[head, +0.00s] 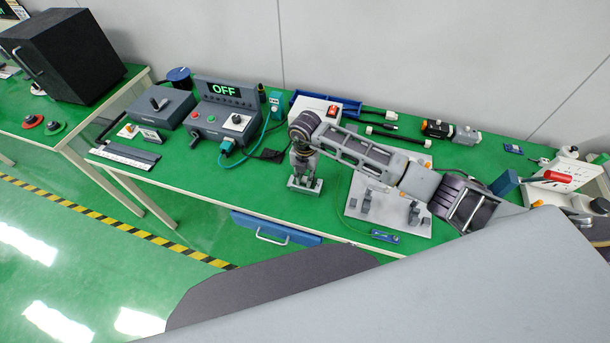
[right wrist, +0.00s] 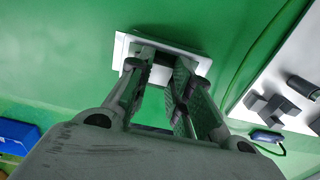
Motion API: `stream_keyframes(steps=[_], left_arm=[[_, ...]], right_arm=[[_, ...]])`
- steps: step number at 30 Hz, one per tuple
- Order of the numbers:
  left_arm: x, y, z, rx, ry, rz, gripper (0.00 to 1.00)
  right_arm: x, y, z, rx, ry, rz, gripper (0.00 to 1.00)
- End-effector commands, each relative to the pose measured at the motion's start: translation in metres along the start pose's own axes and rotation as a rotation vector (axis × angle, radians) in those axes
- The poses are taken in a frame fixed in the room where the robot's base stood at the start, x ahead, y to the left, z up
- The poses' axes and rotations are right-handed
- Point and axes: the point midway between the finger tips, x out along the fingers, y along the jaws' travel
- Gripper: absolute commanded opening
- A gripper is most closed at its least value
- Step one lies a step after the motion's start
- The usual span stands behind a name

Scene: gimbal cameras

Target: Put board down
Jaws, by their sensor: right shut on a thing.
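My right gripper (head: 304,174) points down over the green bench (head: 265,187), left of the grey fixture plate. Its fingers are shut on a small pale board (head: 304,186). In the right wrist view the board (right wrist: 160,74) lies across and between the fingertips (right wrist: 162,84), and the fingers hide part of it. The board is at or just above the bench top; I cannot tell whether it touches. My left gripper is not in view.
The light grey fixture plate (head: 360,207) with dark clamps is right of the gripper. A small blue module (head: 385,237) lies at its front edge. A control box reading OFF (head: 223,118) stands to the left. A blue drawer (head: 275,230) is below the bench front.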

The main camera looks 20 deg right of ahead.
Motion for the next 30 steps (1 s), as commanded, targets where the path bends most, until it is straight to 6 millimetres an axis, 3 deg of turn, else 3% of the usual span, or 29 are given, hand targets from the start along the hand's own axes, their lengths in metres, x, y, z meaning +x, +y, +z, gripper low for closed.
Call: stream_keyframes(steps=[13, 14, 18, 30], left_arm=[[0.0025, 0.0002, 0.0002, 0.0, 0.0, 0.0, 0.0], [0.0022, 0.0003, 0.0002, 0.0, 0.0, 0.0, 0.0], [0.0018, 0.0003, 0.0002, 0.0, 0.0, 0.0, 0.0], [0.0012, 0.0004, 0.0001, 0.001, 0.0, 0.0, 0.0]], right_arm=[[0.0042, 0.0, 0.0001, 0.0, 0.0, 0.0, 0.04], [0.004, 0.0, 0.0001, 0.0, 0.0, 0.0, 0.23], [0.0035, -0.0001, 0.0001, 0.0, 0.0, 0.0, 0.41], [0.0026, 0.0, 0.0, 0.0, 0.0, 0.0, 0.42]])
